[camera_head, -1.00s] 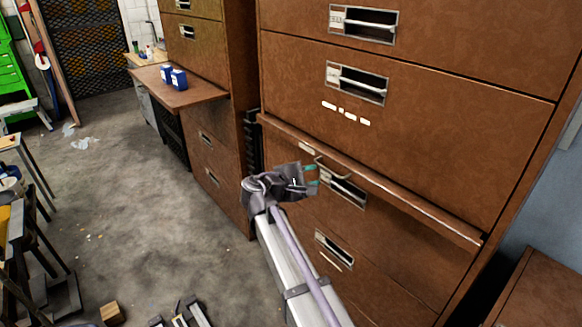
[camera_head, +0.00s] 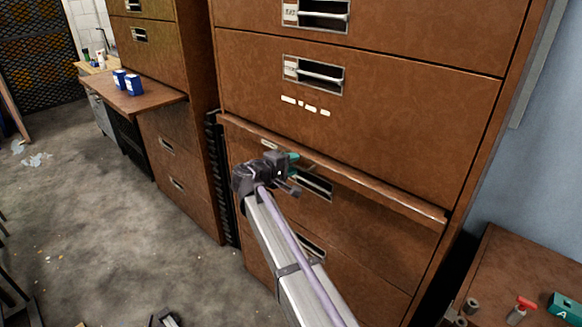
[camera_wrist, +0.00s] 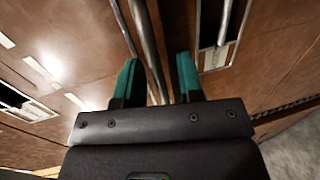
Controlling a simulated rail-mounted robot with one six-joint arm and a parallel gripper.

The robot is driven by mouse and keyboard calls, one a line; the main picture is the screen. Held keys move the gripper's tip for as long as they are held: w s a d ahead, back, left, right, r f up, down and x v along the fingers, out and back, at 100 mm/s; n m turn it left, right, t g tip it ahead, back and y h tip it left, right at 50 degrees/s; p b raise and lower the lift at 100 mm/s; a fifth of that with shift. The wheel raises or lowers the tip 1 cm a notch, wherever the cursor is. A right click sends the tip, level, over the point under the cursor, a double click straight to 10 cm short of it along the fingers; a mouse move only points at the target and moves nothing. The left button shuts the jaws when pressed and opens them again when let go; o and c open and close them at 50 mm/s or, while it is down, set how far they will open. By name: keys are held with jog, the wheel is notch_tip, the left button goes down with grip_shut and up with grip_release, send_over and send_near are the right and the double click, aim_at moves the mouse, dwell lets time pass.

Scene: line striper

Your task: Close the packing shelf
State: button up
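A brown pull-out shelf (camera_head: 370,182) shows as a thin board sticking out a little from the front of the large brown cabinet. I cannot tell from the frames whether it or the extended shelf (camera_head: 130,100) on the cabinet to its left is the packing shelf.
Two blue boxes (camera_head: 127,82) stand on the extended left shelf. Drawers with recessed metal handles lie above and below the near shelf. A brown table (camera_head: 530,262) with small parts and a teal box (camera_head: 565,308) is at lower right. Concrete floor is open at left.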

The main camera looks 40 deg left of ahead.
jog(key=shift+w, duration=0.1)
grip_shut()
dwell(0.5)
